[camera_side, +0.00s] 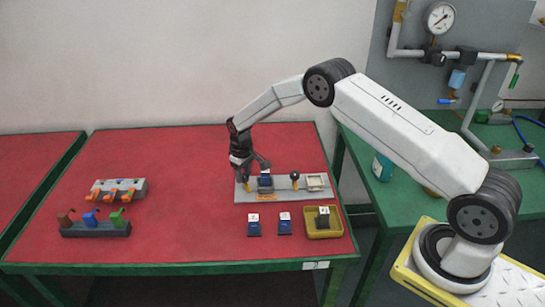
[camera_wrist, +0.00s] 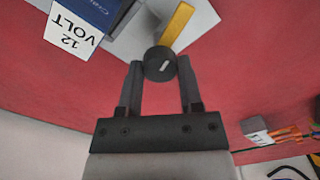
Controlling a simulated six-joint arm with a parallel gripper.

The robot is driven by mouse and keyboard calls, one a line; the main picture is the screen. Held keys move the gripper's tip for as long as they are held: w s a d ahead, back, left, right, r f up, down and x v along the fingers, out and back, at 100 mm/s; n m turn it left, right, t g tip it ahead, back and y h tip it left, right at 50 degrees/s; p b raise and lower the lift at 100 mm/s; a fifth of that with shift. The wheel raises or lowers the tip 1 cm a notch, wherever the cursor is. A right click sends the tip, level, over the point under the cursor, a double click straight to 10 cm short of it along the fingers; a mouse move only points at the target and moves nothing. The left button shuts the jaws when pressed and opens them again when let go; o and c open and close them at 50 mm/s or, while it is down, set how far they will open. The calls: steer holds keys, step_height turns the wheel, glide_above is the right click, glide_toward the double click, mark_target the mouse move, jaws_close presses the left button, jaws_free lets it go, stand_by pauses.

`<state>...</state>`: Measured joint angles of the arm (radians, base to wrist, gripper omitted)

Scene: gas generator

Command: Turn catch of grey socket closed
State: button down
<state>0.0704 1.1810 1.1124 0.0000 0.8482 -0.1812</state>
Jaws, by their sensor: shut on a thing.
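The catch shows in the wrist view as a round black knob (camera_wrist: 159,65) with a short white mark and a yellow lever (camera_wrist: 177,25) pointing up and right. My gripper (camera_wrist: 161,75) has its fingers on either side of the knob and is shut on it. In the side view my gripper (camera_side: 253,170) reaches down to the left end of a grey plate (camera_side: 283,197). A blue 12 volt battery (camera_wrist: 88,15) stands beside the catch, and it also shows on the plate (camera_side: 265,179). The socket under it is mostly hidden.
On the plate's right are a small black knob (camera_side: 294,177) and a pale square fitting (camera_side: 315,182). Two blue batteries (camera_side: 254,226) (camera_side: 285,224) and a yellow tray (camera_side: 334,231) stand in front. Racks (camera_side: 117,189) (camera_side: 95,230) are at left. Red table between is clear.

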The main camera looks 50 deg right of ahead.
mark_target(244, 175)
steer(key=n, duration=0.7)
steer(key=shift+a, duration=0.1)
steer(key=n, duration=0.4)
steer(key=shift+s+n, duration=0.1)
steer(key=shift+n, duration=1.6)
steer(key=shift+c, duration=1.3)
jaws_free()
steer(key=shift+r, duration=3.9)
